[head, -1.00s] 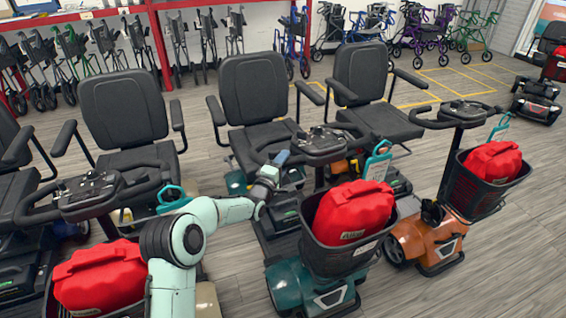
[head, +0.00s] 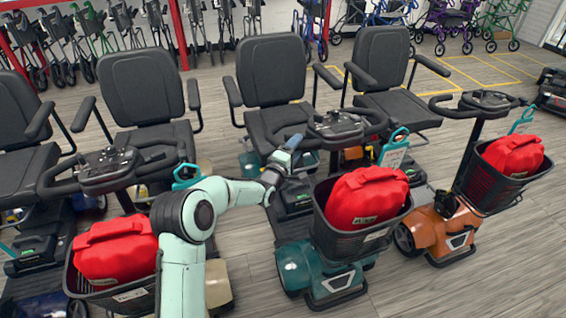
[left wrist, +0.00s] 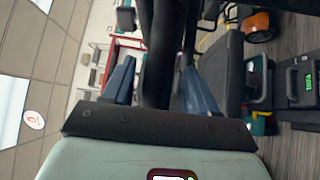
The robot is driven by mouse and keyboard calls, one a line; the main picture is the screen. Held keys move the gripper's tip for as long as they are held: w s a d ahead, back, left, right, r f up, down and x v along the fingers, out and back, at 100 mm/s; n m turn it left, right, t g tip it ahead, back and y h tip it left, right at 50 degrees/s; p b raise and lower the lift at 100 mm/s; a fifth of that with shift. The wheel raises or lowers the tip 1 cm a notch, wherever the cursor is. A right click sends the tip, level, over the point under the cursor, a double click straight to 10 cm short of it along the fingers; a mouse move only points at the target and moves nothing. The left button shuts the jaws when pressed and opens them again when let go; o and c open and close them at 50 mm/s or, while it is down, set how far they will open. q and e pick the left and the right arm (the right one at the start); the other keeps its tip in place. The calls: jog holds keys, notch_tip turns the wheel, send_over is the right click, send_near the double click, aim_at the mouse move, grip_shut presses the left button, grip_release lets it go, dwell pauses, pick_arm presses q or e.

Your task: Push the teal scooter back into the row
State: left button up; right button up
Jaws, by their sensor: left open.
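The teal scooter (head: 294,268) stands in the middle of the row in the head view, with a black seat (head: 270,76), a handlebar console (head: 335,124) and a front basket (head: 345,232) holding a red bag (head: 366,196). My left gripper (head: 291,144) is at the left of its handlebar, below the console's level. In the left wrist view the two blue fingers (left wrist: 160,85) are apart, with a dark post (left wrist: 162,45) between them. I cannot tell whether they touch it. My right gripper is not in view.
An orange scooter (head: 440,232) stands on the right, with a red bag in its basket. Another scooter with a red bag (head: 115,248) stands on the left, close to my left arm. Folded walkers (head: 70,45) line the back. Grey floor lies clear at the lower right.

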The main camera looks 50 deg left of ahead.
pick_arm(q)
jog(key=p+v, duration=0.1)
jog(key=v, duration=1.1)
jog(key=shift+a, duration=0.2)
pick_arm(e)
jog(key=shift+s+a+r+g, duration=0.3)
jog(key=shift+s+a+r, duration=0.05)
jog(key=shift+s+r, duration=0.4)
